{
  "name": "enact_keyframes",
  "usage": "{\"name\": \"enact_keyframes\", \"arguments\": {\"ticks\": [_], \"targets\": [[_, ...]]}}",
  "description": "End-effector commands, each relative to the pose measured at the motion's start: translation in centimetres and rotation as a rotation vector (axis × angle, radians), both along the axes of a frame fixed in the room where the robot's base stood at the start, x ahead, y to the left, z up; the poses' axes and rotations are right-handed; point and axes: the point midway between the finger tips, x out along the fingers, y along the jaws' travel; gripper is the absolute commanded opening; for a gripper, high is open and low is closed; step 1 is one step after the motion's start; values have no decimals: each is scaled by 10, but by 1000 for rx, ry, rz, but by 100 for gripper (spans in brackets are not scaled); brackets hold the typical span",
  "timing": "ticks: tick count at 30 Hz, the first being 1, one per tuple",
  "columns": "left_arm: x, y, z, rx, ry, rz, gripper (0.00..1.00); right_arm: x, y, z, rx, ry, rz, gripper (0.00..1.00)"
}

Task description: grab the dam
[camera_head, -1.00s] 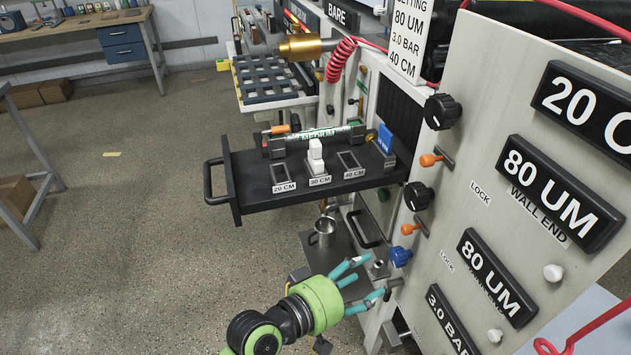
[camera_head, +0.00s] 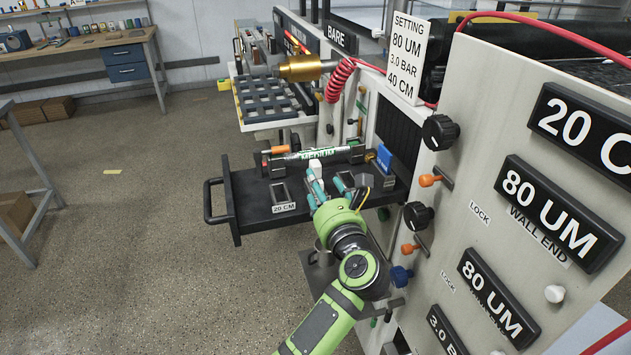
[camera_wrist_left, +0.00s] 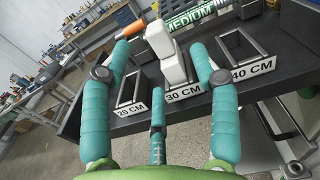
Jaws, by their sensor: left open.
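A white stepped block, apparently the dam (camera_wrist_left: 168,58), stands upright at the slot labelled 30 CM (camera_wrist_left: 186,92) in the wrist view. It is mostly hidden by my fingers in the head view. My left gripper (camera_head: 330,186) is open over the black shelf (camera_head: 245,196). Its teal fingers lie to the left and right of the white block, with a third finger below it in the wrist view. Contact with the block cannot be told. My right gripper is not in view.
Empty slots labelled 20 CM (camera_wrist_left: 130,92) and 40 CM (camera_wrist_left: 245,48) flank the block. A roller marked MEDIUM (camera_head: 315,154) lies behind it. A blue block (camera_head: 384,158) stands at the shelf's right. The machine panel (camera_head: 470,190) with knobs rises on the right.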

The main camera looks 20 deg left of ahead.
Motion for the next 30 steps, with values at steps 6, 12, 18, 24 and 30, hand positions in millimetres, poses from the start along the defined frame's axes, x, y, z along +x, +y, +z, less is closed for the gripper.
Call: {"name": "enact_keyframes", "arguments": {"ticks": [6,12,18,24,30], "targets": [[22,17,1,9,-2,3,61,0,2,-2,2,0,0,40],[45,32,0,8,-1,2,61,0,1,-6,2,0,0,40],[50,36,0,5,0,1,61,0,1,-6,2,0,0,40],[50,35,0,6,0,1,29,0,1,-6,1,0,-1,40],[50,35,1,6,-1,1,0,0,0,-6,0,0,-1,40]]}}
